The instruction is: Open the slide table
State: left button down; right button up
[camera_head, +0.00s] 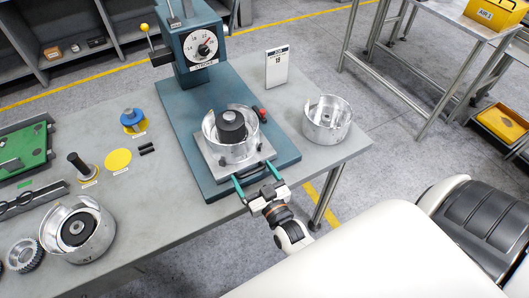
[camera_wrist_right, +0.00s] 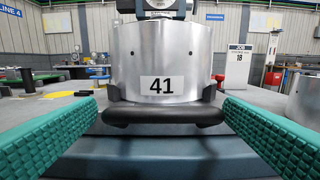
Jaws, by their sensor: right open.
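The slide table (camera_head: 213,163) is a light grey plate on the blue press base (camera_head: 190,130), below the press head. Its black handle (camera_head: 256,173) faces me at the front edge and shows as a dark bar in the wrist view (camera_wrist_right: 163,117). A silver drum (camera_head: 234,150) with a black core sits on the plate; its label reads 41 in the wrist view (camera_wrist_right: 160,60). My right gripper (camera_head: 254,181) is open, its green fingers at either side of the handle, apart from it. My left gripper is not in view.
The press gauge head (camera_head: 200,45) stands behind the plate. An empty silver drum (camera_head: 327,119) and a job card (camera_head: 277,67) stand to the right. Another drum (camera_head: 77,230) and a gear (camera_head: 25,255) lie at front left. A green tray (camera_head: 25,150) is at far left.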

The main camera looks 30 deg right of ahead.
jog(key=s+b, duration=0.1)
jog(key=s, duration=0.7)
jog(key=shift+s+a+b, duration=0.3)
jog(key=shift+s+a, duration=0.05)
jog(key=shift+s, duration=0.05)
jog(key=s+a+f+n+g+y+b, duration=0.1)
jog(key=s+f+g, duration=0.15)
jog(key=f, duration=0.65)
jog(key=s+a+f+g, duration=0.1)
jog(key=s+f+g, duration=0.15)
jog(key=f, duration=0.65)
jog(key=s+a+f+n+g+y+b, duration=0.1)
jog(key=s+a+f+g, duration=0.15)
jog(key=f, duration=0.55)
jog(key=s+d+f+g, duration=0.3)
jog(key=s+f+g, duration=0.1)
jog(key=s+f, duration=0.5)
jog(key=s+d+f+n+g+h+b, duration=0.1)
jog(key=s+d+f+g, duration=0.2)
jog(key=s+f, duration=0.6)
jog(key=s+g, duration=0.2)
jog(key=s, duration=0.1)
jog(key=shift+d+f, duration=0.2)
jog(key=shift+d, duration=0.15)
